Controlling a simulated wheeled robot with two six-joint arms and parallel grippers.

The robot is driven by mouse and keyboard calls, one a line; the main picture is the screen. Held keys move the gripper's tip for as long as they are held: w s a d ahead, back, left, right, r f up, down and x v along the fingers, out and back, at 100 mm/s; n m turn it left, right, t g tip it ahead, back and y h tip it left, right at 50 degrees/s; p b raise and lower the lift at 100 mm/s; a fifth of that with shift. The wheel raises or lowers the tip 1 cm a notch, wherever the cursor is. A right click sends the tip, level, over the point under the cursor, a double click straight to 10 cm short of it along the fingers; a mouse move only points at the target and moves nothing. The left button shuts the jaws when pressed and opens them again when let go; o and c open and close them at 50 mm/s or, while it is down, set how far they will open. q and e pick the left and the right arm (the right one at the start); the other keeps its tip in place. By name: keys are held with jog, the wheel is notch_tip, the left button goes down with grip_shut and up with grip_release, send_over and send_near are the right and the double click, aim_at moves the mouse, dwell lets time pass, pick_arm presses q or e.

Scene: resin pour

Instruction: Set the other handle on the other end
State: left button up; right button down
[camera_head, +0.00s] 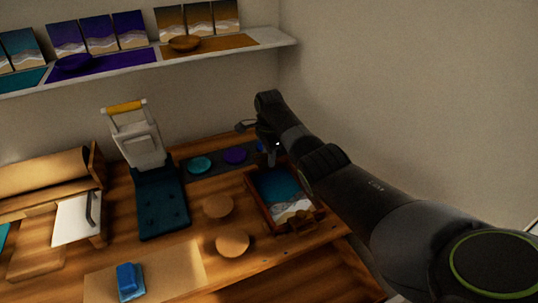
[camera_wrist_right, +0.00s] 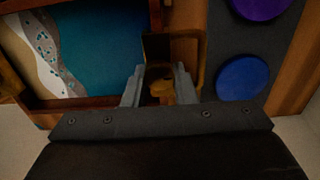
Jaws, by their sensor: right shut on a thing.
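The wooden tray (camera_head: 263,207) lies on the table, with a teal, white and sandy wave picture inside; its rim also shows in the wrist view (camera_wrist_right: 110,103). A wooden handle (camera_head: 302,219) is at its near end. My right gripper (camera_head: 271,156) is low at the tray's far end. In the wrist view its fingers (camera_wrist_right: 158,88) are shut on another wooden handle (camera_wrist_right: 163,89), close beside the tray's rim. The fingers partly hide this handle, and I cannot tell whether it touches the tray. My left gripper is out of view.
A dark strip with teal (camera_head: 200,164), purple (camera_head: 235,155) and blue (camera_wrist_right: 242,78) discs lies beside the tray's far end. Two round wooden pieces (camera_head: 218,206) (camera_head: 232,243) lie left of the tray.

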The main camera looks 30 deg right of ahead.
jog(key=shift+f, duration=0.15)
jog(key=shift+f, duration=0.35)
jog(key=shift+f+b, duration=0.3)
jog(key=shift+f, duration=0.35)
dwell(1.3)
jog(key=shift+s+f, duration=0.1)
jog(key=shift+f, duration=0.05)
dwell(1.0)
jog(key=c, duration=1.1)
grip_release()
jog(key=shift+p, duration=0.3)
notch_tip(320, 180, up, 8)
jog(key=p, duration=0.8)
